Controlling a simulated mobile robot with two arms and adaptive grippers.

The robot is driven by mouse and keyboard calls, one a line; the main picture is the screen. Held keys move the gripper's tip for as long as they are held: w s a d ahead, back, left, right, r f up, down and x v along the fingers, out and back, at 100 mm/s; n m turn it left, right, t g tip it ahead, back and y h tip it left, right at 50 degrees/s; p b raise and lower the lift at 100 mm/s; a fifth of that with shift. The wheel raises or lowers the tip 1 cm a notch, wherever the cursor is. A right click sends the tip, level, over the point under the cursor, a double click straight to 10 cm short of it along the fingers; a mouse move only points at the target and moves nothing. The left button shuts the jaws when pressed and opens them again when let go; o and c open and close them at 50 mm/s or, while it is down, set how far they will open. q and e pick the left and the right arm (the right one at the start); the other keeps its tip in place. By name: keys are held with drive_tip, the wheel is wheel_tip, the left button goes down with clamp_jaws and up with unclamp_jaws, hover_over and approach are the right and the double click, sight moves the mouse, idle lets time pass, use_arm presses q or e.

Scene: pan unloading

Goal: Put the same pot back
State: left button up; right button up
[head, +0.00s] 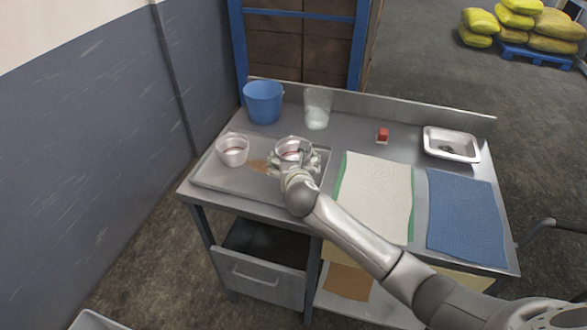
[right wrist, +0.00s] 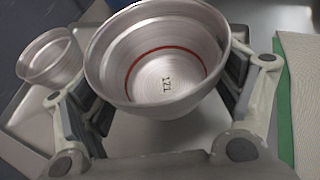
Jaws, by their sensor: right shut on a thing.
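A round metal pot (right wrist: 165,58) with a red ring inside and the number 121 on its floor is between the fingers of my right gripper (right wrist: 172,100), which is shut on it. In the head view the same pot (head: 292,147) is over the right part of a grey tray (head: 225,183); I cannot tell whether it touches the tray. A second similar metal pot (head: 233,150) stands at the tray's left end, and it also shows in the right wrist view (right wrist: 48,57). A brown patch (head: 258,165) lies on the tray between the pots. My left gripper is not in view.
A blue bucket (head: 263,102) and a clear container (head: 318,108) stand at the back. A cream mat with green edges (head: 375,197) and a blue mat (head: 465,218) cover the front right.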

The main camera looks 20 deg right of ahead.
drive_tip(key=shift+w+d+f, duration=0.1)
drive_tip(key=shift+w+f, duration=0.2)
drive_tip(key=shift+f, duration=0.1)
wheel_tip(320, 180, down, 3)
drive_tip(key=shift+w, duration=0.15)
drive_tip(key=shift+f, duration=0.2)
drive_tip(key=shift+d+f, duration=0.1)
drive_tip(key=shift+f, duration=0.05)
drive_tip(key=o, duration=1)
drive_tip(key=shift+c, duration=0.2)
